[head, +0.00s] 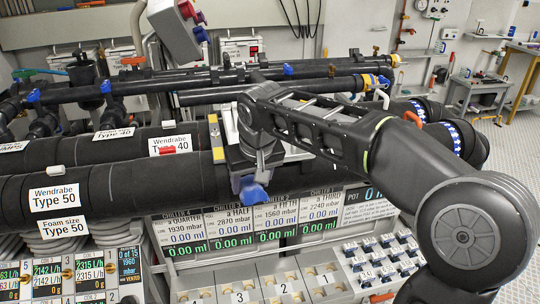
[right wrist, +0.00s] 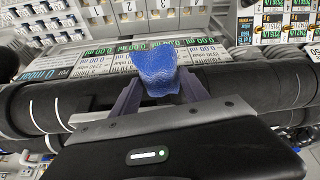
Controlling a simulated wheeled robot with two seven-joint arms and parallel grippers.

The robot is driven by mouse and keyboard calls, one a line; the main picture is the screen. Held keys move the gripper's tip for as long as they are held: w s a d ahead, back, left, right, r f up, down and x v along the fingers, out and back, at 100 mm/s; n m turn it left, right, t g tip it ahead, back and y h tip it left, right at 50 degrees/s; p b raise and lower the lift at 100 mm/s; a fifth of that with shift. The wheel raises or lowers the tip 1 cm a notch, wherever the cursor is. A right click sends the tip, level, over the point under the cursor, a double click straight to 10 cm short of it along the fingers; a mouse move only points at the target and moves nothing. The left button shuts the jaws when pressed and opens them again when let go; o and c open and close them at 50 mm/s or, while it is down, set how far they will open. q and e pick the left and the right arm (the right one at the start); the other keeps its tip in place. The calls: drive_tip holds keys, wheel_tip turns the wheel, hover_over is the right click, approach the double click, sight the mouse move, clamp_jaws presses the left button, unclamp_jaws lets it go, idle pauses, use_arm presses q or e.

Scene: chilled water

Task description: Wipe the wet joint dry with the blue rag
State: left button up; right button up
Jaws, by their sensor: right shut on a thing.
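My right gripper (head: 250,180) reaches in from the right and points down over the front of the thick black pipes. It is shut on the blue rag (head: 253,194), which hangs out below the fingertips. In the right wrist view the blue rag (right wrist: 156,72) is bunched between the two dark fingers of the gripper (right wrist: 157,88). The rag is in front of the panel of green readouts. I cannot tell which pipe joint is wet; no water shows clearly. My left gripper is not in view.
Thick black pipes (head: 130,190) labelled Type 50 and Type 40 run across the left. Thinner pipes with blue handles (head: 288,70) lie behind. A readout panel (head: 240,222) and a numbered tray (head: 205,292) stand in front. A workbench (head: 478,85) is at the back right.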

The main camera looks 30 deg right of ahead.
drive_tip(key=w+a+f+n+y, duration=0.1)
drive_tip(key=a+f+n, duration=0.1)
drive_tip(key=a+f, duration=0.8)
wheel_tip(320, 180, down, 3)
drive_tip(key=shift+w+f, duration=0.1)
drive_tip(key=shift+w, duration=0.1)
